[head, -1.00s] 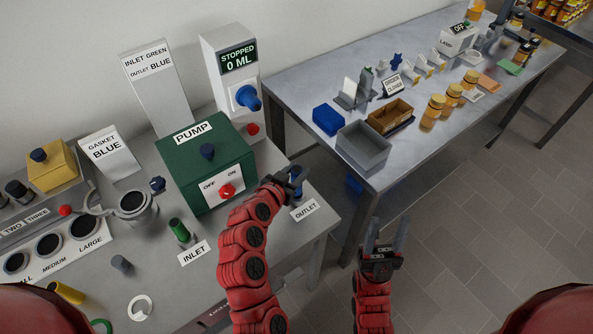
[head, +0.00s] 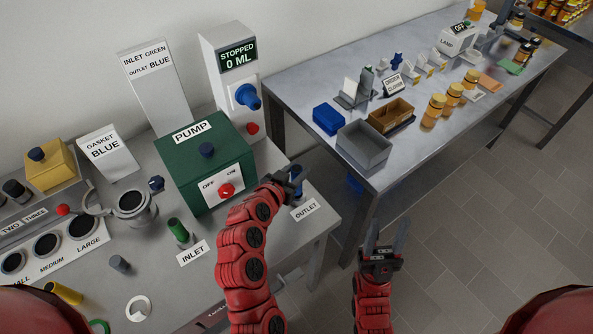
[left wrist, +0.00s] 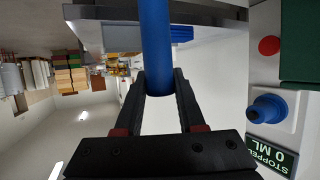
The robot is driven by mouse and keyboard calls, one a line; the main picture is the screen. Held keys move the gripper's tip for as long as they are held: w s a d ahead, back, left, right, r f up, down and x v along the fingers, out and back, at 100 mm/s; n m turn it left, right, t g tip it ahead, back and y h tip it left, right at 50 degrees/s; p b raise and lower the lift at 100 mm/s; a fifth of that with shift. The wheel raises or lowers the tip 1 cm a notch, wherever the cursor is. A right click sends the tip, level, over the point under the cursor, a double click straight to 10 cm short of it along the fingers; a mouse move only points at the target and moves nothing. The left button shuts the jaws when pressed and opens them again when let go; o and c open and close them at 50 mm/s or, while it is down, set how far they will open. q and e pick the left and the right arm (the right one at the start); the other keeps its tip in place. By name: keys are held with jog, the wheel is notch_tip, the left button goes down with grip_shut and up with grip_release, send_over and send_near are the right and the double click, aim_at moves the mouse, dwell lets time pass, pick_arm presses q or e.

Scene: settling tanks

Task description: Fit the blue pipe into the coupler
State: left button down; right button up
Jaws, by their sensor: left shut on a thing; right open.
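My left gripper (head: 286,181) is at the right edge of the near bench, beside the green pump and just behind the OUTLET label (head: 304,209). It is shut on the blue pipe (left wrist: 156,35), which stands between its fingers in the left wrist view. In the head view only a short dark blue part of the pipe (head: 297,183) shows past the gripper. The outlet coupler is not clearly visible; I cannot tell whether the pipe is in it. My right gripper (head: 385,243) is open and empty, in front of the far bench and over the floor.
The green pump (head: 205,165) stands just left of my left gripper. A green pipe (head: 178,228) stands upright at the INLET label. A white meter (head: 229,80) with a blue nozzle is behind. The far bench holds a grey bin (head: 363,147) and several jars. The floor at right is clear.

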pick_arm(q)
jog(key=shift+f, duration=0.15)
jog(key=shift+f+b, duration=0.35)
jog(key=shift+b, duration=0.15)
jog(key=shift+f+b, duration=1.5)
jog(key=shift+f, duration=0.05)
jog(key=shift+c, duration=2.2)
grip_release()
